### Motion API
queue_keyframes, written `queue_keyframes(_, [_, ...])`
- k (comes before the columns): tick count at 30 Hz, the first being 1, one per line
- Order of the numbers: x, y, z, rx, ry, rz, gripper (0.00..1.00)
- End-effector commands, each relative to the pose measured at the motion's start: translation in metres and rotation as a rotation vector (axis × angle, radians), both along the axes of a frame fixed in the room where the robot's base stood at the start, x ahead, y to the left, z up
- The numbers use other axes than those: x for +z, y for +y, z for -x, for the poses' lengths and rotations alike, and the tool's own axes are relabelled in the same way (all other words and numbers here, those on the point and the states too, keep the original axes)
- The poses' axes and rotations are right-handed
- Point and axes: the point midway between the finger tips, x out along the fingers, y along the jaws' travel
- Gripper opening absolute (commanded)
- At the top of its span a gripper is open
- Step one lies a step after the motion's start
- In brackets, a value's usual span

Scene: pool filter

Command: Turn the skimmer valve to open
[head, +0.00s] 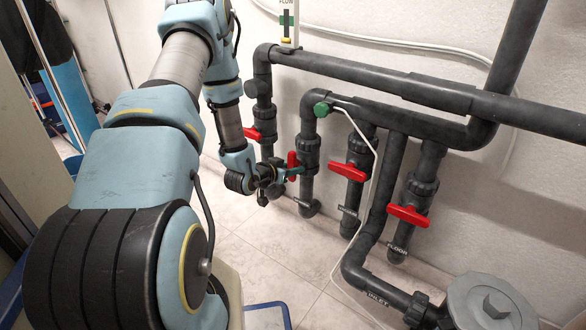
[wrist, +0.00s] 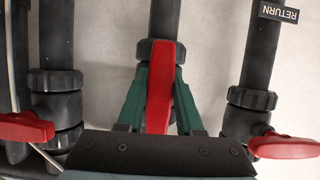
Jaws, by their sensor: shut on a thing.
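My gripper (wrist: 159,107) is shut on a red valve handle (wrist: 160,85), with its green fingers on either side of it. In the head view my gripper (head: 284,174) is at the second valve from the left, whose red handle (head: 292,159) stands upright. This held handle points along its dark grey pipe. The label below it (head: 303,203) is too small to read, so I cannot tell by name whether this is the skimmer valve. My gripper's palm hides the near part of the handle.
Other red handles lie across their pipes: one at left (head: 254,134), one right of my gripper (head: 349,172), one at far right (head: 408,215). A RETURN label (wrist: 278,13) marks the right pipe in the wrist view. A white cable (head: 370,170) hangs nearby; a grey pump lid (head: 492,300) is front right.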

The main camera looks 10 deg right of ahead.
Motion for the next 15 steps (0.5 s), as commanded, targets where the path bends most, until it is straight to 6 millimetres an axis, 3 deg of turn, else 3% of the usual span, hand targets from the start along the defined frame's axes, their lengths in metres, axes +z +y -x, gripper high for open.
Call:
queue_keyframes(2, [-0.0002, -0.0005, 0.0003, 0.0, 0.002, 0.002, 0.0])
queue_keyframes(3, [-0.0002, -0.0004, 0.0002, 0.0, 0.002, 0.002, 0.38])
queue_keyframes(10, [0.0, -0.0003, 0.0002, 0.0, 0.0, 0.0, 0.64])
queue_keyframes(15, [0.0, -0.0001, 0.0001, 0.0, 0.0, 0.0, 0.65])
